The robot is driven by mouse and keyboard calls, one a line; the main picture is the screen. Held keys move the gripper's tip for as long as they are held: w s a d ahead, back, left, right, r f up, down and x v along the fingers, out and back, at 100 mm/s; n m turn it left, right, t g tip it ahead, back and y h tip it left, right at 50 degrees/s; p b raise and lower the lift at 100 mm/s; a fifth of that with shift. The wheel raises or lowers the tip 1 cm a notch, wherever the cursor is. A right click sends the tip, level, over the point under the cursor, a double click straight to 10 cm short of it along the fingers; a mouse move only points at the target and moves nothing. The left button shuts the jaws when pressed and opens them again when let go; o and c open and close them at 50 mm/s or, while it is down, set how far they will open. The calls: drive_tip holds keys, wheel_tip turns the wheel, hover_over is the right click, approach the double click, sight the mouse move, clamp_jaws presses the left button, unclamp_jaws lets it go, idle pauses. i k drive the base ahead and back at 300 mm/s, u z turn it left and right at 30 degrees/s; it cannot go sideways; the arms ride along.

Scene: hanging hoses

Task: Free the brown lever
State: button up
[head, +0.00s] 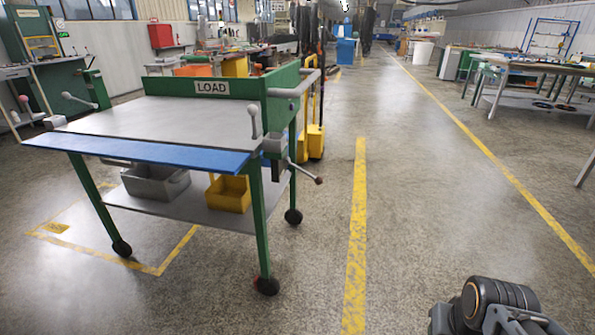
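A thin metal lever with a brown-red knob (318,180) sticks out low on the right side of the green LOAD table (281,89), below its top. It points down to the right. No hose shows on or around the lever in this view. A dark grey part of my arm (497,297) shows at the bottom right, well apart from the lever. My gripper is not in view.
A pale upright handle (253,122) stands above the lever. The table's lower shelf holds a grey bin (155,184) and a yellow bin (229,193). A yellow trolley (316,140) stands close behind. The floor right of the table is clear up to a workbench (540,68).

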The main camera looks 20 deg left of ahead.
sight(318, 180)
drive_tip(key=u, duration=1)
drive_tip(key=i, duration=1.05)
drive_tip(key=u, duration=1.1)
